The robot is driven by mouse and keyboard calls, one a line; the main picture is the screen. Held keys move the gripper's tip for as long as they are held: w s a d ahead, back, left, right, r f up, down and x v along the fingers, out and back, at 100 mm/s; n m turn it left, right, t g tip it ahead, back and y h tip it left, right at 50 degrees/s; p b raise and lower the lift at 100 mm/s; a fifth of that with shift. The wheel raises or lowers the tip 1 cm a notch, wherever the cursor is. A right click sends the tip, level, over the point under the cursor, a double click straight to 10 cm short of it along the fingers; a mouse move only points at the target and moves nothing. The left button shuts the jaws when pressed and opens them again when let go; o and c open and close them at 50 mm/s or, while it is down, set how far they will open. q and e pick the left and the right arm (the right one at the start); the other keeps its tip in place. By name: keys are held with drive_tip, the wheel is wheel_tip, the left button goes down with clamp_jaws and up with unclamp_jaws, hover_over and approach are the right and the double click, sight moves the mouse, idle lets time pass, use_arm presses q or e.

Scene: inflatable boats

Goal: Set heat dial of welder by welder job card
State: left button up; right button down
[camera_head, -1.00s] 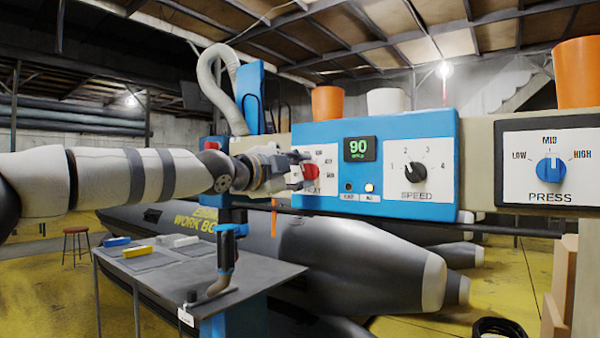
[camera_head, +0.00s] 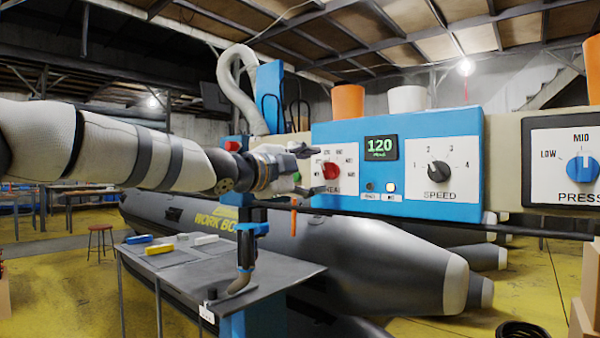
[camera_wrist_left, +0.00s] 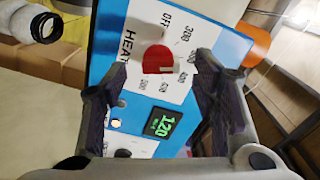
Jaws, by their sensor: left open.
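The welder's blue control panel (camera_head: 465,125) carries the red heat dial (camera_head: 330,171) on a white scale at its left end. In the left wrist view the dial (camera_wrist_left: 158,60) sits between the fingers, with printed figures around it; its exact setting is hard to read. My left gripper (camera_head: 308,170) is open in front of the dial, its fingers apart on either side and clear of it. The green display (camera_head: 380,146) reads 120. A small white tag (camera_head: 206,313) hangs at the table's edge; its writing is unreadable, and I cannot tell if it is the job card.
The speed dial (camera_head: 438,171) and blue press dial (camera_head: 583,168) are to the right. Orange (camera_head: 347,101) and white (camera_head: 408,99) containers stand on top of the welder. A grey table (camera_head: 270,285) with a blue-handled tool (camera_head: 247,250) stands below, before a grey inflatable boat (camera_head: 390,265).

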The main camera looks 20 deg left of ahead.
use_arm(q)
drive_tip(key=v, duration=0.4)
